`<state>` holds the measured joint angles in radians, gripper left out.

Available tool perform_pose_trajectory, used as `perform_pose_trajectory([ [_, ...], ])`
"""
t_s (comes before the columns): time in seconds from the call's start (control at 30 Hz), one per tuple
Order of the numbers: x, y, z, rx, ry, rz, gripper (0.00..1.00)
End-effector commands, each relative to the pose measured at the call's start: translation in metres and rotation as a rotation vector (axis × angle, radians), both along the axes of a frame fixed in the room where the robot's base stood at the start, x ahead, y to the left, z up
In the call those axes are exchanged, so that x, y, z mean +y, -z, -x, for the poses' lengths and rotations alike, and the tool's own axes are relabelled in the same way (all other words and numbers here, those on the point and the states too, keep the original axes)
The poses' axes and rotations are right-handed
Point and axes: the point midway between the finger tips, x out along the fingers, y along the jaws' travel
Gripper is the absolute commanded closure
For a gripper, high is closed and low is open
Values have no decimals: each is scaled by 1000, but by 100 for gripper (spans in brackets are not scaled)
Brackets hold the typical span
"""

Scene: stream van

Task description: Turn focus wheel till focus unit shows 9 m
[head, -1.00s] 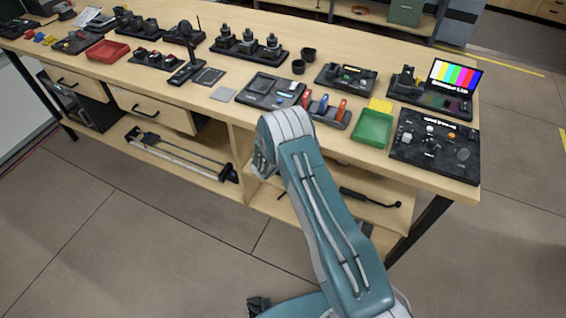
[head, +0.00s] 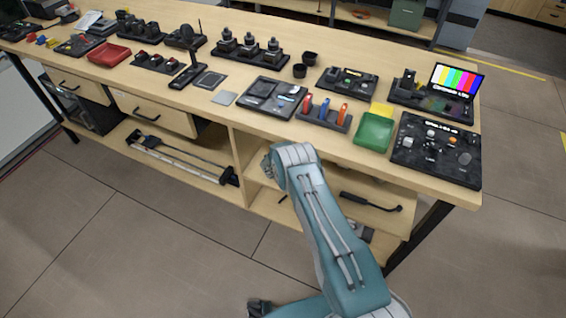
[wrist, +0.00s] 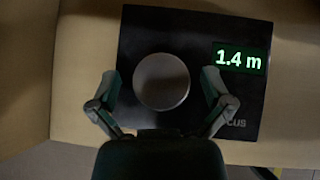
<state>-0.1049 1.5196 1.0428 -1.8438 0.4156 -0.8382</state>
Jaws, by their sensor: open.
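The focus unit (wrist: 150,35) is a flat black panel in the wrist view, on a tan surface. Its green display (wrist: 240,58) reads 1.4 m. The focus wheel (wrist: 161,82) is a round grey disc left of the display. My gripper (wrist: 160,78) is open, with one finger to each side of the wheel and a small visible gap on both sides. A label ending in "CUS" is partly hidden by the right finger. In the head view I cannot make out the focus unit or my fingers; the arm's end is at the bench's front.
In the head view the bench top (head: 215,115) holds several black devices, a red tray (head: 109,54), a green tray (head: 373,133) and a colour-bar screen (head: 456,78). A lower shelf (head: 205,168) runs under the bench. The floor in front is clear.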

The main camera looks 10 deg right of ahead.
Motion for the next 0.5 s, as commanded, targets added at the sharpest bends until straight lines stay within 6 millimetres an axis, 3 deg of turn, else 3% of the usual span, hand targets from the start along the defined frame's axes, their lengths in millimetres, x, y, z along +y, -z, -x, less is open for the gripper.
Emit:
perform_pose_trajectory([
  [0.17, 0, 0, 0, 1, 0, 0, 0],
  [0.33, 0, 0, 0, 1, 0, 0, 71],
  [0.37, 0, 0, 0, 1, 0, 0, 78],
  [0.5, 0, 1, 1, 2, -1, 0, 78],
])
